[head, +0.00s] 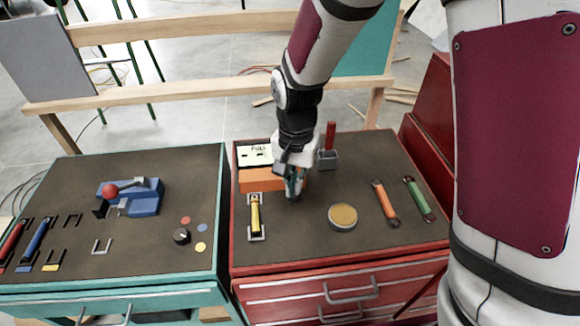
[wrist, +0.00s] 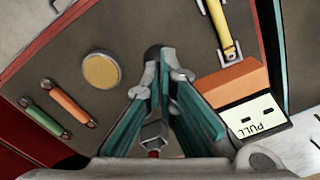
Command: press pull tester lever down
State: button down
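The pull tester is an orange box (head: 257,182) with a white panel (head: 258,155) reading "PULL", at the back left of the red cabinet's top. Its orange body (wrist: 228,85) is right of my fingers in the wrist view. A red upright lever (head: 331,136) rises from a grey block (head: 328,160) to the right of the box. The block also shows behind my fingers in the wrist view (wrist: 152,132). My gripper (head: 293,197) points down between box and block, partly hiding the box's right end. Its fingertips (wrist: 160,56) are together, with nothing seen held.
On the red cabinet top (head: 310,240) are a yellow cylinder in a holder (head: 255,217), a round tan disc (head: 343,216), and orange (head: 385,203) and green (head: 418,199) handles. The teal cabinet at left carries a blue device (head: 145,197) with a red knob.

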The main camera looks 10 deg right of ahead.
aim_at(295, 197)
jog(key=shift+s+f, duration=0.15)
jog(key=shift+f, duration=0.4)
jog(key=shift+s+f, duration=0.2)
jog(key=shift+f, duration=0.85)
jog(key=shift+f+b, duration=0.3)
jog(key=shift+s+r+p, duration=0.15)
jog(key=shift+r+p, duration=1.95)
jog(key=shift+r, duration=1.85)
notch_tip(295, 197, up, 6)
jog(key=p, duration=0.2)
jog(key=shift+r, duration=0.15)
